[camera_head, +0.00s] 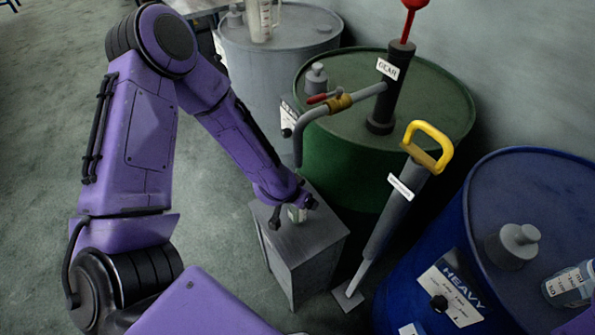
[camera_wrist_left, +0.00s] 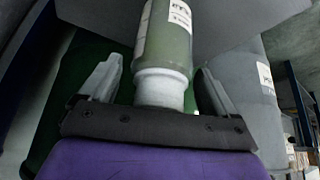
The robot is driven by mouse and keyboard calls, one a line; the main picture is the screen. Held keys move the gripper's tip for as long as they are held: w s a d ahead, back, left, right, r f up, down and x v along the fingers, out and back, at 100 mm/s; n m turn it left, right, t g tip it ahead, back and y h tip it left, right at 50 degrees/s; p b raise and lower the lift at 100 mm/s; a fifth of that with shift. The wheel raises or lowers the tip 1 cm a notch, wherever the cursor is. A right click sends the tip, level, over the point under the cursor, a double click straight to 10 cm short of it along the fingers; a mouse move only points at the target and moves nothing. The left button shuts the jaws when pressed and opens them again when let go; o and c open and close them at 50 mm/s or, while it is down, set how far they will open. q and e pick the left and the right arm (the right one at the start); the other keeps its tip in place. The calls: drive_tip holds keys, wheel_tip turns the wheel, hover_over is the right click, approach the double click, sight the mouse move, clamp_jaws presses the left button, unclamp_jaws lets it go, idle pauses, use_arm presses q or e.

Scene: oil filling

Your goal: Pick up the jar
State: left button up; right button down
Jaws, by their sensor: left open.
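A small greenish jar (camera_head: 298,215) with pale labels stands on top of a grey metal stand (camera_head: 305,245) in the head view. My left gripper (camera_head: 293,211) is open at the jar, with a finger on either side of it. In the left wrist view the jar (camera_wrist_left: 167,45) lies between the two open fingers of the gripper (camera_wrist_left: 160,80), its whitish end towards the palm. A gap shows between the left finger and the jar; contact on the right side is hard to tell. My right gripper is out of view.
Behind the stand is a green drum (camera_head: 440,90) with a hand pump (camera_head: 381,125). A blue drum (camera_head: 545,190) bearing another jar (camera_head: 568,284) is at right. A grey drum (camera_head: 300,30) stands at the back. A yellow-handled pump (camera_head: 395,205) leans close right of the stand. Floor at left is clear.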

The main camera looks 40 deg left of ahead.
use_arm(q)
drive_tip(key=shift+w+f, duration=0.15)
drive_tip(key=shift+c, duration=1)
drive_tip(key=c, duration=1)
drive_tip(key=shift+r, duration=0.25)
drive_tip(key=shift+r+p, duration=0.3)
drive_tip(key=shift+r, duration=1.4)
drive_tip(key=shift+s+f, duration=0.15)
drive_tip(key=shift+s, duration=0.8)
drive_tip(key=s+p, duration=0.9)
drive_tip(key=s, duration=0.7)
